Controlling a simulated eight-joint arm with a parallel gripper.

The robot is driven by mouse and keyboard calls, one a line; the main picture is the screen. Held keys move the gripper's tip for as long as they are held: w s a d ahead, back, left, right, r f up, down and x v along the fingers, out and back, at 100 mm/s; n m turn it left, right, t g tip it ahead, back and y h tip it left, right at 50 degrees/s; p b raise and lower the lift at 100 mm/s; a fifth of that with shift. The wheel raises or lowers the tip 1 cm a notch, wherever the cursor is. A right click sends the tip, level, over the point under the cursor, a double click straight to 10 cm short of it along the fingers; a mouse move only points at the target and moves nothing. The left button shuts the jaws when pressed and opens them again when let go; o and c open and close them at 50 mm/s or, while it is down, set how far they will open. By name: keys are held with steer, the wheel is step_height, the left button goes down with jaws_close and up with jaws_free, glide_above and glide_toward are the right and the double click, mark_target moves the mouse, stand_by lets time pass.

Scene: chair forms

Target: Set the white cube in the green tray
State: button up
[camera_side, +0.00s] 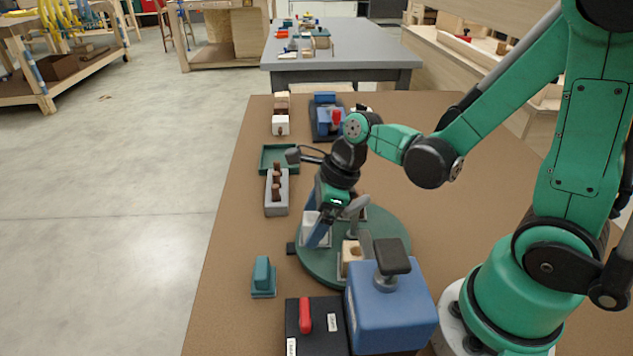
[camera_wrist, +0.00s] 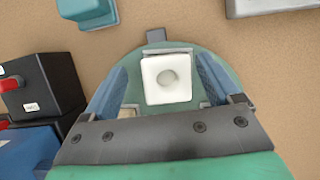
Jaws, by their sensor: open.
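The white cube (camera_wrist: 166,82), with a round hollow in its top, sits in a grey holder on the round green turntable. In the side view the cube (camera_side: 309,222) is partly hidden by a blue finger. My gripper (camera_wrist: 160,88) is open, with its blue fingers to the left and right of the cube and gaps showing on both sides. In the side view my gripper (camera_side: 329,226) is low over the turntable (camera_side: 315,270). The green tray (camera_side: 265,158) lies farther back on the left of the table and looks empty.
A grey block with brown pegs (camera_side: 276,202) stands just in front of the tray. A light wooden block (camera_side: 350,254) sits on the turntable. A blue press (camera_side: 390,310), a black box with a red lever (camera_side: 315,325) and a teal piece (camera_side: 263,278) are nearer the front.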

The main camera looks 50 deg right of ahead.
steer(key=shift+s+r, duration=0.15)
steer(key=shift+r, duration=0.3)
step_height(320, 180, up, 8)
steer(key=s+d+n+t+h, duration=0.2)
steer(key=n+t+h, duration=0.1)
steer(key=n, duration=2.4)
steer(key=shift+r+t, duration=0.2)
steer(key=shift+t, duration=0.3)
steer(key=shift+d, duration=0.1)
steer(key=shift+c, duration=0.2)
